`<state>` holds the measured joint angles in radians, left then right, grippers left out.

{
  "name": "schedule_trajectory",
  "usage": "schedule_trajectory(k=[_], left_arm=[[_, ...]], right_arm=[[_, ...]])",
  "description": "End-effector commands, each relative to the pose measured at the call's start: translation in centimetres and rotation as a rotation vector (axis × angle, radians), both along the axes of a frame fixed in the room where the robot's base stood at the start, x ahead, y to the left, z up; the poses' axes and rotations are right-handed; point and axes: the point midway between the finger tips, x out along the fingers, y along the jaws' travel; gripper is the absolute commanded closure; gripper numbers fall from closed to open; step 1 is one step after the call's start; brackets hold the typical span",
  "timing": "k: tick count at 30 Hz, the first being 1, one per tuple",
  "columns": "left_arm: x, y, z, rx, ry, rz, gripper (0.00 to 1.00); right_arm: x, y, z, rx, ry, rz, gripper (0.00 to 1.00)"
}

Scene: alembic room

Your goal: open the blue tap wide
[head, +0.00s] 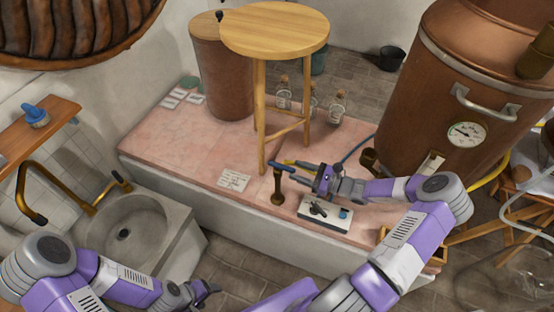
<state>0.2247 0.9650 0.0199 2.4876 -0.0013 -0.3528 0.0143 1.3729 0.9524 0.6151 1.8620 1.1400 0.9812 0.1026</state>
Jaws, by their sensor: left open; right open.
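The blue tap is a short brass post with a blue lever (282,166) on top. It stands upright near the front edge of the pink-topped bench (170,140). The lever lies across the post, slanting down to the right. My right gripper (303,176) reaches in from the right and points left, open, close to the lever's right end. I cannot tell whether it touches the lever. My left gripper (208,289) is open and empty, low in front of the bench, far from the tap.
A wooden stool (275,30) stands on the bench behind the tap. A white box (324,215) with small controls sits right of it, under my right arm. A copper still (440,90) is at the right. A stone sink (130,225) is at the left.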

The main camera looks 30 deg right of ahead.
Motion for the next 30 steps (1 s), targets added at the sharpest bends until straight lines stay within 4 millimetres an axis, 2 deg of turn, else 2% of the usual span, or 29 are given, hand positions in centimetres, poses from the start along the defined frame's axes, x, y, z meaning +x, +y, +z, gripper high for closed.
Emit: schedule_trajectory(k=[12, 24, 30], left_arm=[[-0.2, 0.0, -1.2, -0.001, 0.003, -0.001, 0.31], [-0.2, 0.0, -1.3, -0.001, 0.003, -0.001, 0.31], [-0.2, 0.0, -1.3, -0.001, 0.003, -0.001, 0.31]], right_arm=[[4.5, 4.0, -0.3, -0.001, 0.003, 0.003, 0.55], [5.2, 4.5, -0.2, -0.002, 0.004, 0.001, 0.55], [5.1, 4.5, -0.2, -0.002, 0.004, 0.001, 0.85]])
